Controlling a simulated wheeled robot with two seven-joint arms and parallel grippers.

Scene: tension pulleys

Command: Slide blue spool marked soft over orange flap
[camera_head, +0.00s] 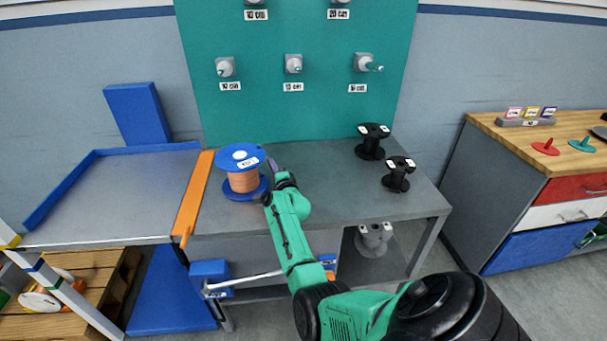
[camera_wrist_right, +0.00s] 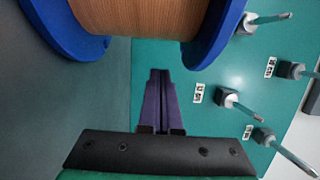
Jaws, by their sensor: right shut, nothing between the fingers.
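The blue spool (camera_head: 241,172) has blue flanges and a copper-orange winding. It stands upright on the left part of the grey table, close to the orange flap; its top label is too small to read surely. The orange flap (camera_head: 193,195) is a long strip along the table's left edge, between it and the blue-rimmed surface. My right gripper (camera_head: 272,165) is at the spool's right side, shut and empty. In the right wrist view its purple fingers (camera_wrist_right: 159,78) lie together just below the spool's winding (camera_wrist_right: 140,15); contact is unclear. My left gripper is not in view.
Two black spools (camera_head: 371,142) (camera_head: 397,175) stand on the right of the grey table (camera_head: 320,180). A grey spool (camera_head: 373,238) is on the shelf below. The blue-rimmed surface (camera_head: 110,190) left of the flap is bare. A teal pegboard (camera_head: 300,110) stands behind.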

